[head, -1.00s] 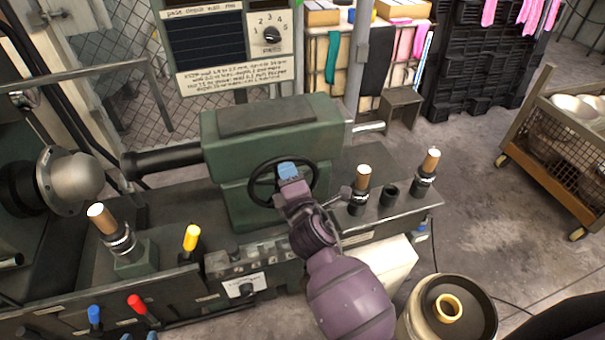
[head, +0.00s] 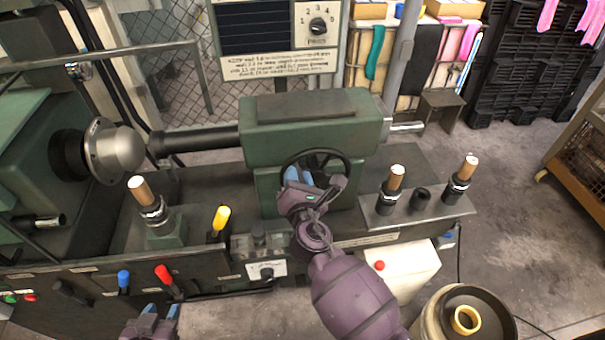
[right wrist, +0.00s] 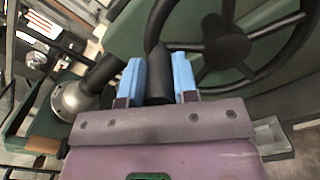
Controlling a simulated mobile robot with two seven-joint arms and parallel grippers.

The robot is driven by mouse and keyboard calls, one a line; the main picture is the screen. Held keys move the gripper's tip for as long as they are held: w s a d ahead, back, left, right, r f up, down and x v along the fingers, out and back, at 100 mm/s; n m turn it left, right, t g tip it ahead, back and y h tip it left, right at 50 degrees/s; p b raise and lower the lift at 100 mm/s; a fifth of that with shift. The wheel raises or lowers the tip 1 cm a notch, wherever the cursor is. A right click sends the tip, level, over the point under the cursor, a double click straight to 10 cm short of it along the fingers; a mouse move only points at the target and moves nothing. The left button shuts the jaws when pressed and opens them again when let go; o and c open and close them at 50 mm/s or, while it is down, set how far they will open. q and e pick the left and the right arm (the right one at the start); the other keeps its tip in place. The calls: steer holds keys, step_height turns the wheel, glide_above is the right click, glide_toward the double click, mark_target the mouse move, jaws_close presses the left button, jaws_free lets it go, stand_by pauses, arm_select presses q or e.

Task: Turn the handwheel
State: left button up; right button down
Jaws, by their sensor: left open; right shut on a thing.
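The black spoked handwheel (head: 334,154) is on the front of the green lathe tailstock. It also shows large in the right wrist view (right wrist: 228,40), at upper right. My right gripper (head: 297,176) is at the wheel's left side and hides part of it. In the right wrist view, its blue fingers (right wrist: 158,82) are shut on the wheel's dark handle (right wrist: 158,60), with one finger on each side. My left gripper (head: 160,314) is low at the bottom left of the head view, open and empty, away from the wheel.
Wooden-topped tool holders (head: 393,185) stand right of the wheel, another (head: 146,205) to the left. A yellow lever (head: 221,217), red lever (head: 165,277) and blue lever (head: 123,280) are on the lathe front. A drum (head: 440,312) stands at bottom right. Open floor lies right of the lathe.

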steer(key=shift+a+f+n, duration=0.2)
steer(key=shift+a+n, duration=0.05)
steer(key=shift+n, duration=0.15)
steer(key=shift+s, duration=0.1)
steer(key=c, duration=0.9)
jaws_free()
steer(key=shift+a, duration=0.1)
steer(key=s, duration=0.7)
steer(key=s+d, duration=0.1)
steer(key=s, duration=0.2)
steer(key=shift+s+b, duration=0.35)
